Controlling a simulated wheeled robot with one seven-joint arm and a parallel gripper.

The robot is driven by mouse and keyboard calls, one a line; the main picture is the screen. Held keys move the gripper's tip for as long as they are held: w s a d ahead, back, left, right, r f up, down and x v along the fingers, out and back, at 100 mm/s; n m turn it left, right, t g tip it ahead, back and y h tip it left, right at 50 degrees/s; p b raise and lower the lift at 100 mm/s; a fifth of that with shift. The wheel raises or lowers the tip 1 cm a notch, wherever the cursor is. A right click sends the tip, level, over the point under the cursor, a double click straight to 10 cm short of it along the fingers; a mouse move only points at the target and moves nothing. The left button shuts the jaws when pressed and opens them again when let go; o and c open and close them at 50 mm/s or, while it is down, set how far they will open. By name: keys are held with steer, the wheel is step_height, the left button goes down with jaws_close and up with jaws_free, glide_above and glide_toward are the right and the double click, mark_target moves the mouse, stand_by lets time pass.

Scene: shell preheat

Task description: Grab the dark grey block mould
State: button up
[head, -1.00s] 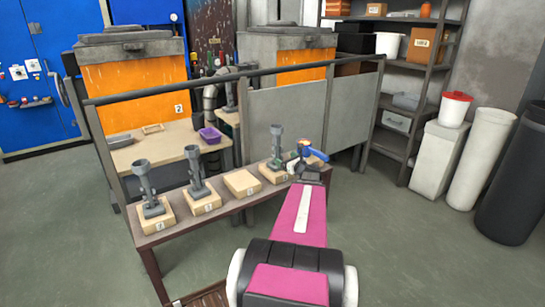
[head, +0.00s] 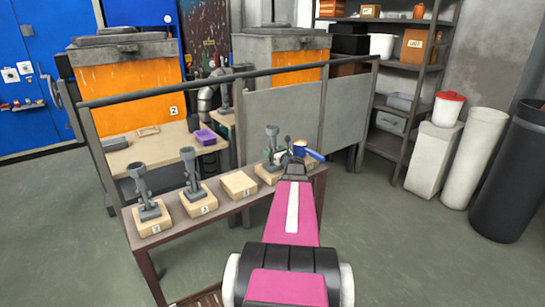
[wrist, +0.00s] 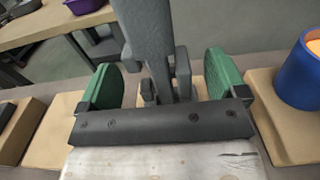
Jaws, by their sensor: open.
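A dark grey mould with a funnel-like top (head: 272,138) stands upright on a pale block near the right end of the bench. In the wrist view its grey body (wrist: 152,38) rises between the green finger pads of my gripper (wrist: 165,82). The pads are apart, one on each side, with gaps visible beside the mould.
A bare block (head: 238,183) lies between the moulds on the bench (head: 232,206). A blue cup (wrist: 303,80) stands close to the right finger. A panelled railing (head: 285,113) runs behind the bench.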

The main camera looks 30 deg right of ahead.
steer(key=shift+w, duration=0.85)
steer(key=shift+a, duration=0.1)
steer(key=c, duration=1.3)
steer(key=shift+o, duration=0.2)
steer(key=shift+r, duration=0.1)
